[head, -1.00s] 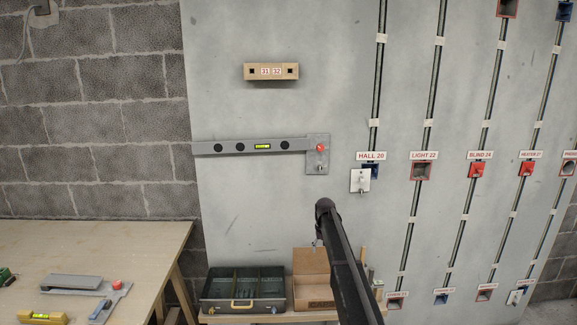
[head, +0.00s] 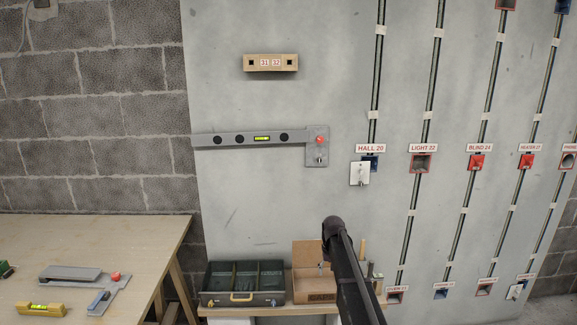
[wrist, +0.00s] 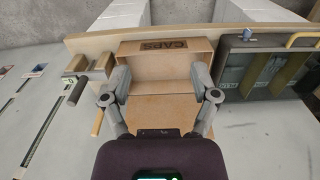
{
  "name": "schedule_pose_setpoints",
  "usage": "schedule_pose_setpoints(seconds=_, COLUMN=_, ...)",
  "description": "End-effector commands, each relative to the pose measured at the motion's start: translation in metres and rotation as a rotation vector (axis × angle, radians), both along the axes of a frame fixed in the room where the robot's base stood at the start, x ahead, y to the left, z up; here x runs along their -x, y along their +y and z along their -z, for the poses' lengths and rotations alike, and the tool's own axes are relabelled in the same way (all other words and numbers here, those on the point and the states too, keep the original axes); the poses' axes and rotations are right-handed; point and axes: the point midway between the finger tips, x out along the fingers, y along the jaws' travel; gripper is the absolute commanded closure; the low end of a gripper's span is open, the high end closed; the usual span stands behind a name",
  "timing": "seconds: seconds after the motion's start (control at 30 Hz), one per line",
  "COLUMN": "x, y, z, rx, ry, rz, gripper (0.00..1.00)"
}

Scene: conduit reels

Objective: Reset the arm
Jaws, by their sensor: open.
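My gripper (wrist: 160,80) shows in the wrist view with its two grey fingers spread wide, open and with nothing between them. Beyond the fingers is an open cardboard box marked CAPS (wrist: 168,47), seen upside down; I cannot tell how far off it is. In the head view my dark arm (head: 350,270) rises from the bottom edge in front of the box (head: 309,285) and shelf. My fingers are hidden there.
A green compartment toolbox (head: 243,280) stands left of the box on a wooden shelf (head: 270,311). A workbench (head: 110,240) with levels is at the left. The wall panel (head: 260,190) carries a long grey level (head: 245,138), conduits and a white plate (head: 359,173) by HALL 20.

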Motion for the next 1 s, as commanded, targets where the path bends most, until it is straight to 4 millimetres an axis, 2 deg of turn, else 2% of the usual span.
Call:
schedule_pose_setpoints(seconds=0.03, x=0.032, y=-0.002, z=0.01, rx=0.0, ry=0.0, rz=0.002, gripper=0.23)
schedule_pose_setpoints(seconds=0.4, x=0.195, y=-0.015, z=0.046, rx=0.0, ry=-0.002, rz=0.017, gripper=0.23)
schedule_pose_setpoints(seconds=0.6, x=0.246, y=-0.018, z=0.056, rx=0.0, ry=-0.003, rz=0.023, gripper=0.23)
schedule_pose_setpoints(seconds=1.0, x=0.312, y=-0.021, z=0.071, rx=0.0, ry=-0.004, rz=0.029, gripper=0.23)
